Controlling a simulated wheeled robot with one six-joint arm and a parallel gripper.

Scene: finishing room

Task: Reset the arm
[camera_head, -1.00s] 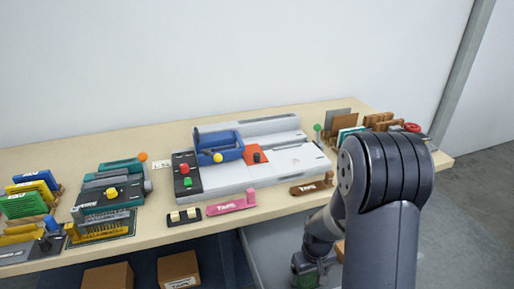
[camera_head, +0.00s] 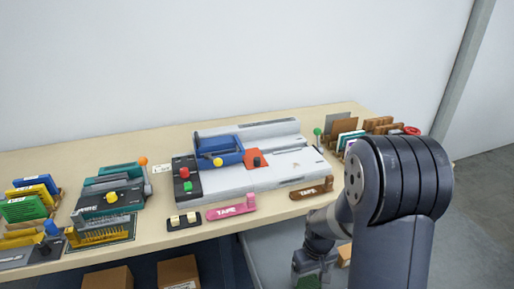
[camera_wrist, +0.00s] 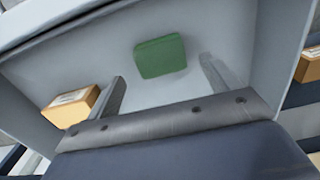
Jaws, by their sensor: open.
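My gripper (camera_wrist: 163,72) is open, with its two fingers spread wide apart in the wrist view. A green block (camera_wrist: 160,57) lies beyond and between the fingertips, on the pale floor of a grey bin (camera_wrist: 225,25); neither finger visibly touches it. In the head view my arm (camera_head: 395,185) rises at the right, in front of the table's right end, and bends down past the front edge. A green patch (camera_head: 307,283) shows at the bottom beside my lower arm. My gripper's fingers are not clear in that view.
The wooden table (camera_head: 130,243) carries a grey machine (camera_head: 250,180) with a blue part, a pink tape holder (camera_head: 232,208), a brown tape holder (camera_head: 312,189) and racks at both ends. Cardboard boxes (camera_head: 178,272) stand below.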

